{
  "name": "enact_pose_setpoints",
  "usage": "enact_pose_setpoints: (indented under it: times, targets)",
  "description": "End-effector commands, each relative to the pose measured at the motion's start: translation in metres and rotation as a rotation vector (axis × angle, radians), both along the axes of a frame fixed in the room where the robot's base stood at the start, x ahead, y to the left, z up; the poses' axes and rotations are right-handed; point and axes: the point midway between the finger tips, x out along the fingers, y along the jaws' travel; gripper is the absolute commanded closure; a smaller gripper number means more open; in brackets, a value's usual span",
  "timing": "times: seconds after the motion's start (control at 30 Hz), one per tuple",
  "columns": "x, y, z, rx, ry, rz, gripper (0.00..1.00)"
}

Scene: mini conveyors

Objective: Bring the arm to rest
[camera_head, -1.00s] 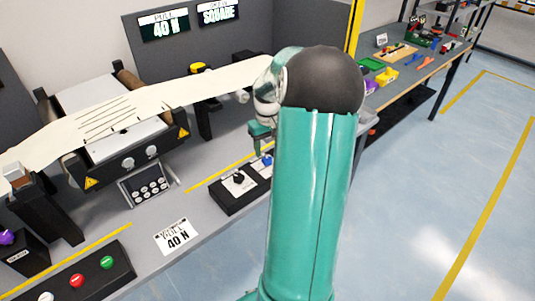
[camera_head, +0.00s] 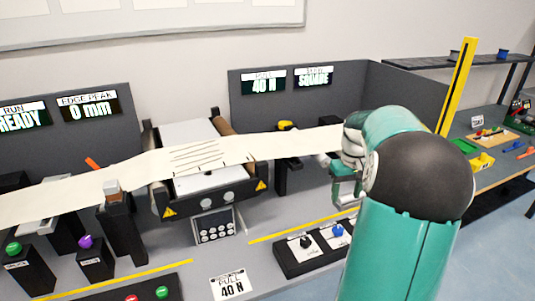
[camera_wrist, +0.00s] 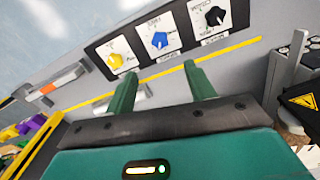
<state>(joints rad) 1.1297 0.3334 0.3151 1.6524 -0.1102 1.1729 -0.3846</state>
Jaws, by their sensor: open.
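My arm is bent at the right of the head view, its green links and dark joint covering part of the bench. My gripper (camera_head: 345,190) hangs at the end of it above the bench, beside the right end of the cream belt strip (camera_head: 270,146). In the wrist view my gripper (camera_wrist: 160,85) shows two green fingers spread apart with nothing between them. Beyond the fingers is a dark knob panel (camera_wrist: 165,50) with yellow, blue and black knobs. The panel also shows in the head view (camera_head: 290,262), below and left of the gripper, which does not touch it.
A roller machine (camera_head: 205,185) with warning labels stands left of my arm. A yellow upright (camera_head: 456,88) and a side bench with coloured parts (camera_head: 490,150) are at the right.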

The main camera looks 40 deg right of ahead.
Motion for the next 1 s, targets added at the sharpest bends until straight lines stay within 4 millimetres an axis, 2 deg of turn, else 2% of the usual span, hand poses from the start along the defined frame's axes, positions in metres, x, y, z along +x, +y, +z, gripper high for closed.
enact_pose_setpoints:
  times: [0.2,0.27,0.33,0.47,0.5,0.63,0.83,1.0]
  targets:
    - [0.002,0.004,0.002,-0.004,-0.001,0.004,0.46]
    - [0.006,0.013,0.006,-0.013,-0.003,0.014,0.46]
    - [0.014,0.032,0.014,-0.032,-0.007,0.034,0.46]
    - [0.029,0.09,0.037,-0.087,-0.028,0.088,0.46]
    - [0.031,0.111,0.044,-0.104,-0.039,0.105,0.46]
    - [0.033,0.175,0.063,-0.15,-0.087,0.158,0.46]
    - [0.015,0.265,0.081,-0.193,-0.186,0.231,0.46]
    - [-0.014,0.329,0.086,-0.193,-0.288,0.291,0.46]
